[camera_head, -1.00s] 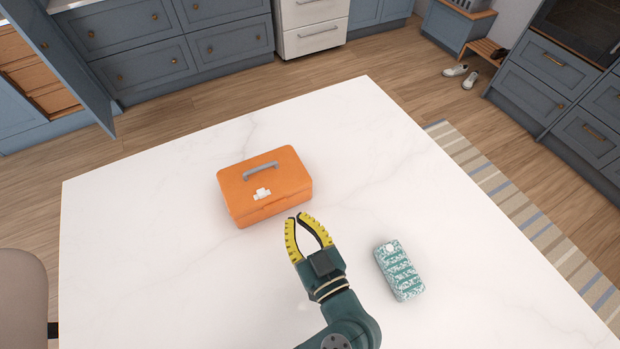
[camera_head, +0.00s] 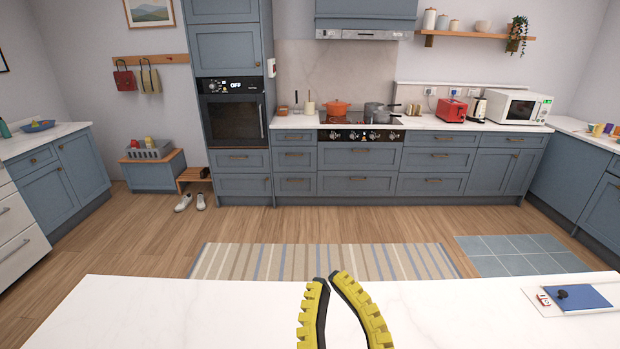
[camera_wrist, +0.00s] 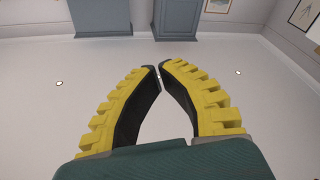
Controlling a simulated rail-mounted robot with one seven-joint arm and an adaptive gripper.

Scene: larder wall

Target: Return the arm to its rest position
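My gripper (camera_head: 327,279) rises at the bottom middle of the head view, in front of the white worktop. Its yellow and black fingers bow outward and their tips come together with only a thin gap. The wrist view also shows my gripper (camera_wrist: 160,67) with nothing between the fingers. It points upward there, with the pale ceiling (camera_wrist: 215,55) behind it. The rest of my arm is out of the head view.
The worktop (camera_head: 180,310) is clear on the left; a blue board (camera_head: 585,297) lies at its right end. Beyond are a striped rug (camera_head: 300,262), open wooden floor (camera_head: 130,235), an oven (camera_head: 234,120), and a counter with a red toaster (camera_head: 452,110) and microwave (camera_head: 518,106).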

